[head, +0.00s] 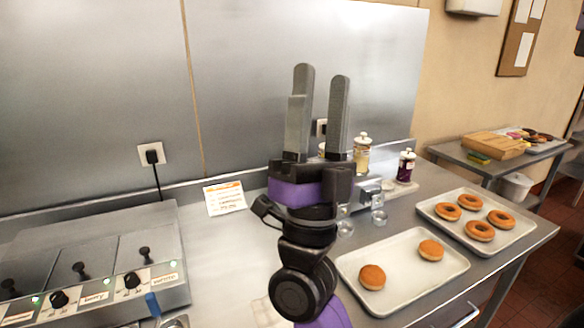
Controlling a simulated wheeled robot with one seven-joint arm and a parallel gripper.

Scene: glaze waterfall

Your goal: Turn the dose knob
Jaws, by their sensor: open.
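My gripper (321,75) is in the middle of the head view, pointing up, with its two grey fingers apart and nothing between them. Behind and right of its base is a small metal device (369,191) on the counter, partly hidden by my gripper. I cannot make out a dose knob on it. At the lower left, a steel unit (160,220) has several black knobs on its front, including one by the right label (132,281) and one by the middle label (59,299). My gripper is right of this unit and apart from it. None of the knobs is readably marked as dose.
Two filled buns lie on a near tray (400,303); several ringed doughnuts lie on a far tray (490,250). Jars (362,157) stand behind the metal device. A printed card (225,198) leans at the steel back wall. The counter between unit and card is clear.

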